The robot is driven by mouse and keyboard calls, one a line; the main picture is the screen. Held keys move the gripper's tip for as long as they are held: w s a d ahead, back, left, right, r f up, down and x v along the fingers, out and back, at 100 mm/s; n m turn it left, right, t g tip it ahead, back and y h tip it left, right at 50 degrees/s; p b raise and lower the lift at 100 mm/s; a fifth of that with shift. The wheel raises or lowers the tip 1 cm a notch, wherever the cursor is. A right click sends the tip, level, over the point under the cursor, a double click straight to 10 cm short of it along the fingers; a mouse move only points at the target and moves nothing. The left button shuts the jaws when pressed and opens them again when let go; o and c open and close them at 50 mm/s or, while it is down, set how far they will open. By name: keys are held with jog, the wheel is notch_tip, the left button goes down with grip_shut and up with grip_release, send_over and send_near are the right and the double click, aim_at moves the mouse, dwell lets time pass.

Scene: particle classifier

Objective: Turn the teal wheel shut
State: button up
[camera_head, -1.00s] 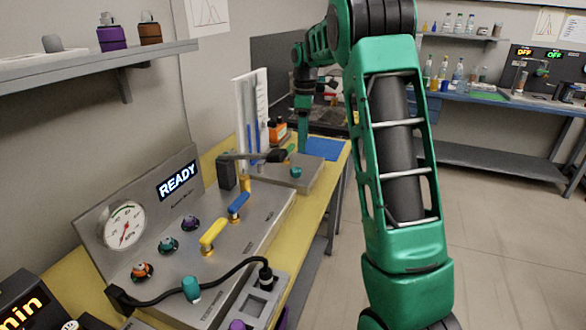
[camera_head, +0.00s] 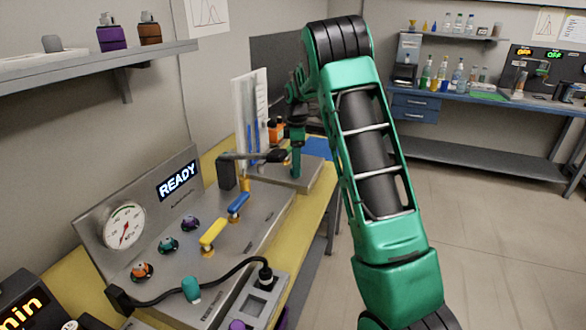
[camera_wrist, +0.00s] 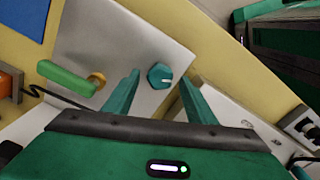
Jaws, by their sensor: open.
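A small teal wheel (camera_wrist: 160,76) with a pale mark sits on a grey metal plate (camera_wrist: 178,42) in the wrist view. My gripper (camera_wrist: 159,77) is open, with one teal finger on each side of the wheel and gaps on both sides. I cannot tell whether the fingertips reach down to its level. In the head view my gripper (camera_head: 296,164) is over the low grey box (camera_head: 312,180) at the far end of the yellow bench and hides the wheel. Another teal knob (camera_head: 168,246) is on the nearer panel.
A green lever (camera_wrist: 66,78) on a brass fitting stands left of the wheel. A black-handled lever (camera_head: 262,155) stands just left of my gripper. The near panel carries a yellow lever (camera_head: 213,234), a blue lever (camera_head: 238,206) and a gauge (camera_head: 124,225).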

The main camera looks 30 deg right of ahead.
jog(key=shift+f, duration=0.5)
jog(key=c, duration=1)
jog(key=shift+a, duration=0.2)
jog(key=shift+c, duration=0.2)
jog(key=shift+d, duration=0.15)
jog(key=shift+m, duration=0.3)
